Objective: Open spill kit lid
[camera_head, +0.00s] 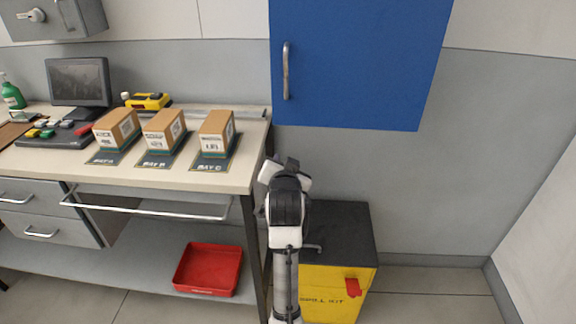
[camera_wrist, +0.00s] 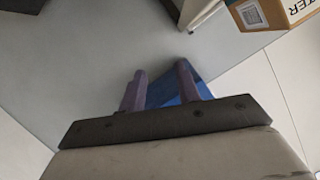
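The spill kit is a yellow box (camera_head: 335,280) on the floor right of the workbench, with black "SPILL KIT" lettering and a red tab (camera_head: 352,287) on its front. Its dark lid (camera_head: 345,232) lies flat and closed on top. A small grey handle (camera_head: 313,247) shows near the lid's front left edge, partly behind my arm. My arm stands in front of the kit's left side, and my gripper's fingers cannot be made out in the head view. In the wrist view my gripper (camera_wrist: 160,85) has its two fingers apart, with a blue surface behind them and nothing visibly held.
A blue cabinet door (camera_head: 355,65) with a vertical handle hangs above the kit. The workbench (camera_head: 215,180) at left carries three cartons, a monitor (camera_head: 78,82) and tools. A red tray (camera_head: 208,268) sits on its lower shelf. Floor right of the kit is clear.

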